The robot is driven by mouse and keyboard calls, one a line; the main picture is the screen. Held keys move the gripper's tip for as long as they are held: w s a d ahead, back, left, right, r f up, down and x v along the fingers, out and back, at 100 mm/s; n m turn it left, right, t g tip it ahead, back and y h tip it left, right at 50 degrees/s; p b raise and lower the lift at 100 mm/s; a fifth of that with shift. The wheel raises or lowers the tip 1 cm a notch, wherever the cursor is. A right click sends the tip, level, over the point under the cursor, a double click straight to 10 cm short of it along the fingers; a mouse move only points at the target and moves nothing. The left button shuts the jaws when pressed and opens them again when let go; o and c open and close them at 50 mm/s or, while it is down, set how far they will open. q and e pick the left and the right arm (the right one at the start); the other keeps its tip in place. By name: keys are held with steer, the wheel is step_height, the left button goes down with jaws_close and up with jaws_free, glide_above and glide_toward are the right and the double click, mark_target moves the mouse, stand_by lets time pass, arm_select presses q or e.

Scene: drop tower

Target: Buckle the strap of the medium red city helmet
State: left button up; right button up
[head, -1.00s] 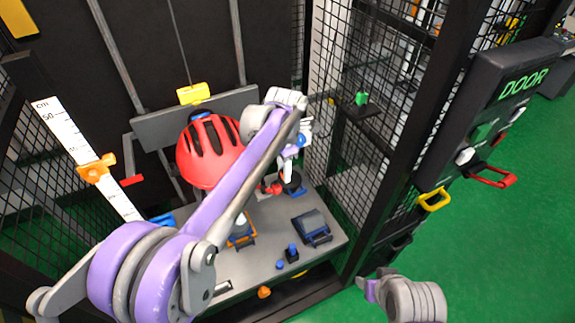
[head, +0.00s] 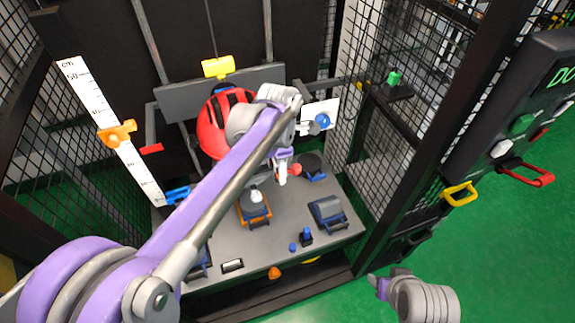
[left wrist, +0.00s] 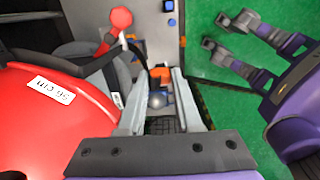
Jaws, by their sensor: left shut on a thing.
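The red helmet (head: 212,128) with black vents hangs in front of the grey crossbar, partly hidden by my left arm. In the left wrist view its red shell (left wrist: 50,125) fills the left side, with a white size label. A black strap (left wrist: 98,62) runs from beside the shell, past a red knob (left wrist: 121,18), toward my left fingers. My left gripper (head: 282,178) is right of and below the helmet. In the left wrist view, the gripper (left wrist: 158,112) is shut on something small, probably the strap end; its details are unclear. My right gripper (left wrist: 222,35) is open and empty.
The grey base plate (head: 225,285) holds an orange-framed clamp (head: 254,207), a dark block (head: 327,212) and a blue knob (head: 306,236). A white ruler (head: 105,125) stands left. Mesh walls enclose the tower. A door panel (head: 520,120) stands right, with green floor beyond.

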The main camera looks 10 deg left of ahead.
arm_select(q)
steer(key=shift+s+a+r, duration=0.55)
steer(key=shift+s+a, duration=1.45)
steer(key=shift+a, duration=3.45)
steer(key=shift+s+a+r, duration=0.5)
steer(key=shift+s+a, duration=1.5)
steer(key=shift+a, duration=3.45)
steer(key=w+a+r+p, duration=0.1)
steer(key=w+r+p, duration=0.1)
steer(key=w+r, duration=0.1)
steer(key=w+a+r+p, duration=0.1)
steer(key=w+r+p, duration=0.1)
steer(key=w, duration=0.3)
steer(key=w+a+r+p, duration=0.1)
steer(key=w+r+p, duration=0.2)
steer(key=w+r, duration=0.1)
steer(key=shift+w+r, duration=0.1)
steer(key=shift+w, duration=0.25)
steer(key=shift+s, duration=0.2)
arm_select(e)
step_height(320, 180, up, 9)
steer(key=w, duration=0.3)
steer(key=shift+t, duration=0.3)
